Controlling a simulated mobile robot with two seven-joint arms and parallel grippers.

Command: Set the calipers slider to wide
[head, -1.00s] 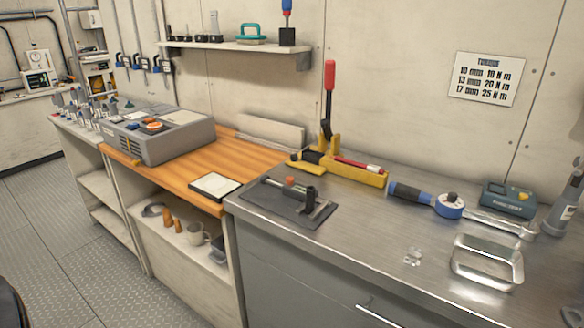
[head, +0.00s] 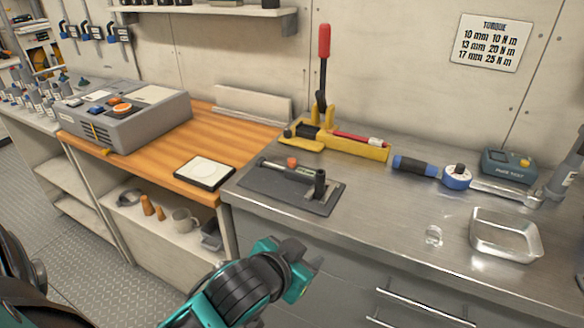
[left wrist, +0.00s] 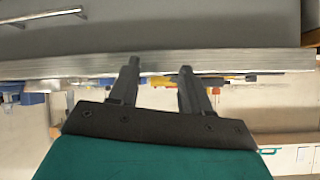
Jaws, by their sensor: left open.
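The calipers (head: 292,170) appear to be the slim grey bar with a small orange-red knob and a black upright piece at its right end. They lie on a dark mat (head: 270,192) at the left end of the steel bench. The knob sits near the bar's middle; how wide the slider is set I cannot read. My left gripper (head: 312,266), teal and black, is in front of the bench edge, below and apart from the calipers. In the left wrist view its two dark fingers (left wrist: 160,68) are apart with nothing between them. My right gripper is not visible.
The steel bench (head: 375,215) is clear right of the mat. Behind stands a yellow tool with a red-handled lever (head: 324,60). A drawer handle (head: 425,307) juts out below.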

